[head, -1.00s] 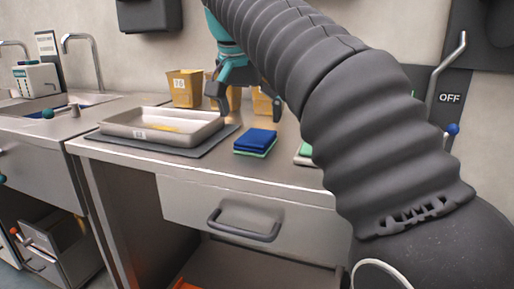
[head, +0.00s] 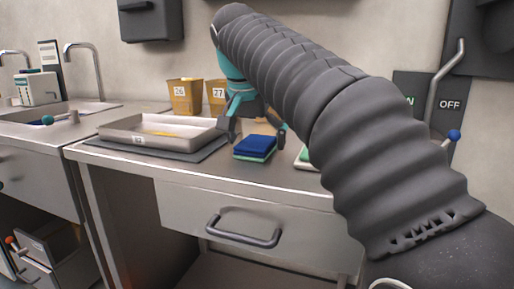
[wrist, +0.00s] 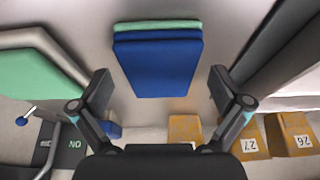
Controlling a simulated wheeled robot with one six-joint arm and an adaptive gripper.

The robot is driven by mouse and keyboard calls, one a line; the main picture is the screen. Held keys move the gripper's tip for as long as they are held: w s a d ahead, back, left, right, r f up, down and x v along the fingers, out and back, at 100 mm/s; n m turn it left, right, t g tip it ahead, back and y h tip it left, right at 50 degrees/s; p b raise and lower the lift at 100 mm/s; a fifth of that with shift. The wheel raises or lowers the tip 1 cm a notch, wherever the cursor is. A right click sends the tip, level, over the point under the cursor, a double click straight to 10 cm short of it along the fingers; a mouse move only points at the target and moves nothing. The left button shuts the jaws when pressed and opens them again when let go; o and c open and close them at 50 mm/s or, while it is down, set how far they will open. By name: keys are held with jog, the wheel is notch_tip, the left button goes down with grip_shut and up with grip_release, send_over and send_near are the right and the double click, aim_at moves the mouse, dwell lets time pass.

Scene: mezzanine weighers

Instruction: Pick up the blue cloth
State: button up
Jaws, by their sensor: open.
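The blue cloth (head: 255,144) is a folded square lying on top of a green cloth (head: 251,157) on the steel counter. In the wrist view the blue cloth (wrist: 158,66) lies ahead and between the open fingers, with the green edge (wrist: 157,25) showing beyond it. My gripper (head: 257,134) is open and empty, just above and behind the cloth stack, its fingers spread to either side. In the wrist view my gripper (wrist: 159,85) has clear space between each finger and the cloth.
A steel tray (head: 163,124) on a grey mat (head: 205,150) stands left of the cloths. Numbered yellow bins (head: 184,96) stand along the back wall. A light tray with green content (wrist: 40,68) lies to the other side. A drawer handle (head: 243,232) juts from the counter front.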

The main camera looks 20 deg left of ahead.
jog(key=shift+f, duration=0.25)
dwell(0.3)
jog(key=c, duration=1.2)
jog(key=shift+r, duration=0.1)
